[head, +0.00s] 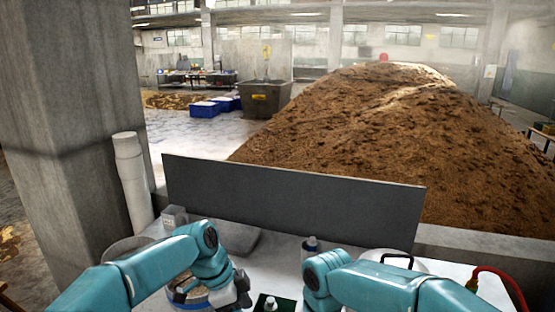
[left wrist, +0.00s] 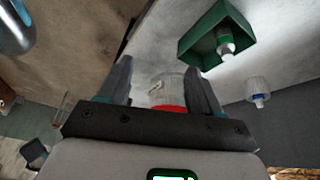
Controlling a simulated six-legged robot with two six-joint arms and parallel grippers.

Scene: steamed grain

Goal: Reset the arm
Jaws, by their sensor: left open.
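My left arm comes in from the left in the head view, and its dark gripper (head: 240,287) hangs low over the white table (head: 275,268). In the left wrist view the two fingers of this gripper (left wrist: 160,75) stand wide apart. A clear vessel with a red band (left wrist: 168,92) shows between them; I cannot tell whether it lies between the fingers or beyond them. No finger visibly grips it. My right arm (head: 375,285) comes in from the right, bent over the table; its gripper does not show.
A green tray (left wrist: 195,42) holds a bottle (left wrist: 226,43); another small bottle (left wrist: 258,92) stands near. A dark bottle (head: 310,245) stands between my arms. A grey panel (head: 290,205) borders the table's back, before a brown grain heap (head: 390,130). A pillar (head: 75,130) rises at left.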

